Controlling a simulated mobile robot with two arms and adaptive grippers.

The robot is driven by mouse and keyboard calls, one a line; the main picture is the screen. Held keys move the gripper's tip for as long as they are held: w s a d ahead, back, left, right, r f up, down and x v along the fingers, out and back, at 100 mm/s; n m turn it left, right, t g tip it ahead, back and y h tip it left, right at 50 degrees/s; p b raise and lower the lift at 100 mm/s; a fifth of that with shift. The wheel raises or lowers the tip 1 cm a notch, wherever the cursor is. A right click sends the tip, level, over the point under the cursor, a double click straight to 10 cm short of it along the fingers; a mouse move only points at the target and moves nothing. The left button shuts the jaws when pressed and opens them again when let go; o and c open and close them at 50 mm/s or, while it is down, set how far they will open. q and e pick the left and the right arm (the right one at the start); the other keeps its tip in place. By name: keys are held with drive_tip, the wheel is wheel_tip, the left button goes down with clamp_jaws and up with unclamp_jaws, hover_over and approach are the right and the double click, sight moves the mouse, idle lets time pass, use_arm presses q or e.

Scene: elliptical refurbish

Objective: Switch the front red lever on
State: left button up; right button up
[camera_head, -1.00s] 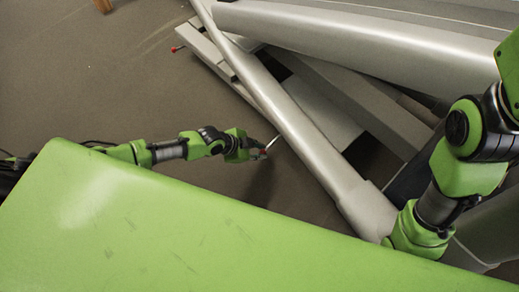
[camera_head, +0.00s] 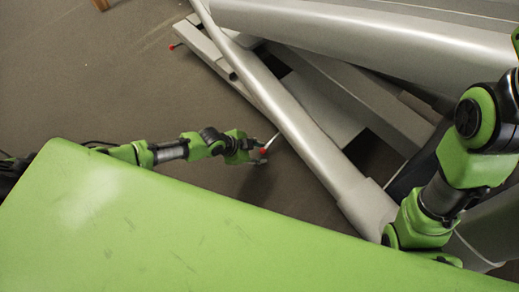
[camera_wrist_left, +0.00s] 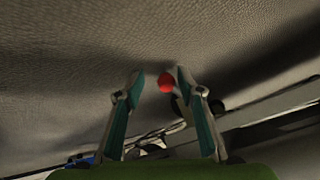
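The front red lever shows as a red ball knob (camera_head: 263,151) on a thin rod beside the grey machine, at the tip of my left gripper (camera_head: 261,155). In the left wrist view the red knob (camera_wrist_left: 166,83) lies between the two fingertips of my left gripper (camera_wrist_left: 159,76), nearer the right finger. The fingers stand apart, and I cannot tell whether one touches the knob. My right arm comes in at the right of the head view; its gripper is hidden behind my green body.
The grey elliptical machine (camera_head: 315,145) has long tubes and beams across the upper right. A second red knob (camera_head: 172,46) sticks out at its far left end. Brown carpet (camera_head: 100,90) lies clear at the left. A wooden leg (camera_head: 101,5) stands at the top left.

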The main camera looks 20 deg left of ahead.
use_arm(q)
drive_tip(key=shift+w+r, duration=0.15)
drive_tip(key=shift+r, duration=0.1)
drive_tip(key=shift+a+r, duration=0.1)
drive_tip(key=shift+r, duration=0.05)
drive_tip(key=v, duration=1.1)
drive_tip(key=shift+s, duration=0.3)
drive_tip(key=shift+r, duration=0.1)
